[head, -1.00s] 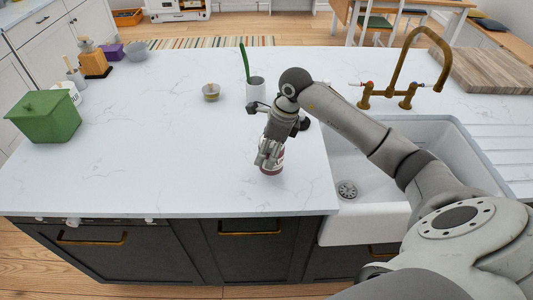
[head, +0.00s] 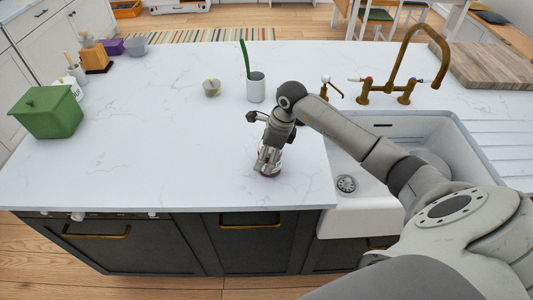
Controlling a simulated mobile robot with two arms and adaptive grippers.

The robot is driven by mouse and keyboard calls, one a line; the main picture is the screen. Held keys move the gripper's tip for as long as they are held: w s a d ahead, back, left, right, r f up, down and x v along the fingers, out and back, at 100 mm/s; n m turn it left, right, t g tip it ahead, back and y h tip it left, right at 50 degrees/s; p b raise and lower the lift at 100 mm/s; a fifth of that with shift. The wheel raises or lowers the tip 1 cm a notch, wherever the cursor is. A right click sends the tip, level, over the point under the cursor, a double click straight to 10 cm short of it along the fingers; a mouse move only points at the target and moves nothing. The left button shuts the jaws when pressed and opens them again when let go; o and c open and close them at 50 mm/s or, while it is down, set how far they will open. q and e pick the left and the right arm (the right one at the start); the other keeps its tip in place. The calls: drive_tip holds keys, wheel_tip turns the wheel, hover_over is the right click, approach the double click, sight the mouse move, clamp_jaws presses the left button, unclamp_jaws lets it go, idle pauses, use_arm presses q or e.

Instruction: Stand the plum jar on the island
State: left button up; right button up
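The plum jar (head: 271,171) is at the front of the white island top (head: 150,130), left of the sink. Only its lower part shows, dark red with a pale label; the rest is hidden by my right gripper (head: 269,161). My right gripper points down with its fingers around the jar. The jar's base appears to be on the island top, close to the front edge. My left gripper is not in view.
The sink (head: 375,205) lies just right of the gripper, with a brass tap (head: 415,65) behind it. A white cup (head: 256,88) and a small bowl (head: 211,88) stand behind. A green box (head: 47,112) is at far left. The middle left is clear.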

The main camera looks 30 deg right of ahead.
drive_tip(key=shift+r, duration=0.1)
drive_tip(key=shift+r, duration=0.15)
drive_tip(key=b+v, duration=0.3)
drive_tip(key=v, duration=0.7)
drive_tip(key=shift+r, duration=0.4)
drive_tip(key=shift+s+d+r, duration=0.1)
drive_tip(key=shift+s+r, duration=0.05)
drive_tip(key=shift+r, duration=0.3)
